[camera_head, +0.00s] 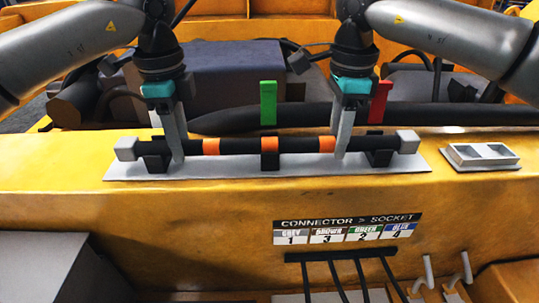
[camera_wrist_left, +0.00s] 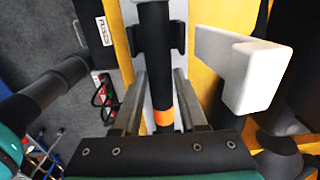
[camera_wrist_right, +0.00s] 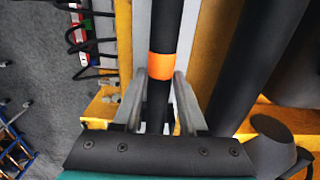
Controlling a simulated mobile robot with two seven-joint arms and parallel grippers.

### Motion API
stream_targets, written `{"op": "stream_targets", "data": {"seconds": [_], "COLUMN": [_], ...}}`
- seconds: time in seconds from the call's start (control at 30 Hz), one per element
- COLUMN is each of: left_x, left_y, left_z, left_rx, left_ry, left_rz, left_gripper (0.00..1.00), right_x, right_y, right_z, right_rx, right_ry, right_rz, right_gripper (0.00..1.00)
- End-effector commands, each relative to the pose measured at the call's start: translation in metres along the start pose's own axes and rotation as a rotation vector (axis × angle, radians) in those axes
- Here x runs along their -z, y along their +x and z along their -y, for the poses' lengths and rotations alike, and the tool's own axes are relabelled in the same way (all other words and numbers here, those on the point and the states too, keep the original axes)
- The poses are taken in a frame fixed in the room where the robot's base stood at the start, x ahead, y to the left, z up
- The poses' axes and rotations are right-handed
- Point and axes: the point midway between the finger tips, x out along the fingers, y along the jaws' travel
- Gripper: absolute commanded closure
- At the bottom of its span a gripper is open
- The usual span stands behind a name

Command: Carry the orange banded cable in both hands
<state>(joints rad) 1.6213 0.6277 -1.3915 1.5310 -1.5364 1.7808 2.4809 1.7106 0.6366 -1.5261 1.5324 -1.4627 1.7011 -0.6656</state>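The cable (camera_head: 240,147) is a straight black bar with several orange bands and pale grey end blocks. It lies level in black cradles on a light grey plate (camera_head: 300,166). My left gripper (camera_head: 176,156) points down with its fingers on either side of the cable, left of the left band. My right gripper (camera_head: 341,150) straddles it right of the right band. In the left wrist view the cable (camera_wrist_left: 153,60) runs between the left fingers. In the right wrist view the cable (camera_wrist_right: 166,25) runs between the right fingers, with slim gaps beside it. Both grippers look open.
A green upright tab (camera_head: 268,103) and a red one (camera_head: 379,102) stand behind the cable. A thick black hose (camera_head: 290,115) lies behind too. A grey two-pocket holder (camera_head: 481,156) sits at right. A connector label (camera_head: 347,229) is on the yellow front face.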

Motion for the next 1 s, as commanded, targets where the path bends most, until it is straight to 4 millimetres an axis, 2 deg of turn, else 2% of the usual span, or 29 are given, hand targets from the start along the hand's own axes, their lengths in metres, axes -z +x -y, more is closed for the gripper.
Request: {"op": "stream_targets", "data": {"seconds": [0.03,0.2,0.37,0.57,0.87,1.0], "left_x": [0.000,0.000,0.000,0.000,0.000,0.000], "left_y": [-0.001,-0.001,-0.001,-0.001,-0.003,-0.018], "left_z": [0.000,0.000,0.000,0.000,0.000,0.001], "left_rx": [0.001,0.001,0.001,0.001,0.002,0.004], "left_ry": [0.001,0.000,0.000,0.000,-0.001,-0.001], "left_rz": [0.000,0.000,0.001,0.001,0.001,0.000], "left_gripper": [0.51,0.35,0.34,0.11,0.10,0.10], "right_x": [0.000,0.000,0.000,0.000,0.000,0.000], "right_y": [-0.001,-0.001,-0.001,-0.001,-0.001,-0.001], "right_z": [0.000,0.000,0.000,0.000,0.000,0.000], "right_rx": [0.001,0.001,0.000,0.000,0.000,0.000], "right_ry": [0.000,0.000,0.000,0.000,0.001,0.001], "right_rz": [0.000,0.000,-0.001,-0.001,-0.001,-0.001], "right_gripper": [0.51,0.35,0.35,0.35,0.35,0.35]}}
